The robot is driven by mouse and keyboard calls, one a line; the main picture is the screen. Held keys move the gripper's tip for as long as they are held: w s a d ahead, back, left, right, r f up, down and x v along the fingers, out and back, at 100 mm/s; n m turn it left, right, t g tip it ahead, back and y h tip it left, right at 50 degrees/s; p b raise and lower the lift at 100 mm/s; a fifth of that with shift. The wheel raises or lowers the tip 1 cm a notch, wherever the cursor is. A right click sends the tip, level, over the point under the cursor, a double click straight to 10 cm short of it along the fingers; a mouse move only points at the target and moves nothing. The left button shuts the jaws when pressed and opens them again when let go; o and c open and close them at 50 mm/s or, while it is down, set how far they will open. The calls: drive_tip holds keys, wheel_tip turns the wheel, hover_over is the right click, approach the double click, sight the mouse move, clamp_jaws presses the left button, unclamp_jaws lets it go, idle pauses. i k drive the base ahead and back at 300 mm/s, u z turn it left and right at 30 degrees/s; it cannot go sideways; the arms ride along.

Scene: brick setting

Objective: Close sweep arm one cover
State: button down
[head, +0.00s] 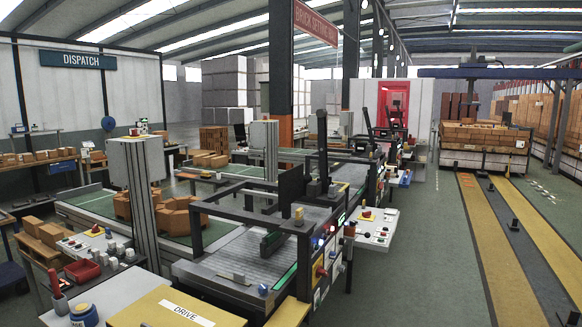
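The brick setting machine (232,262) stands in the middle, with a grey slatted bed inside a dark frame. A dark upright panel (291,187) rises from the frame, next to a black post (321,150). My gripper is not in view.
A yellow panel marked DRIVE (158,312) and a control desk (112,285) with knobs are at the front left. A button console (375,228) juts out right of the machine. The green floor (420,280) on the right is clear, beside yellow-edged tracks (490,260).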

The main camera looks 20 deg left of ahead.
sight(290, 182)
drive_tip(key=i, duration=3.15)
drive_tip(key=u, duration=2.6)
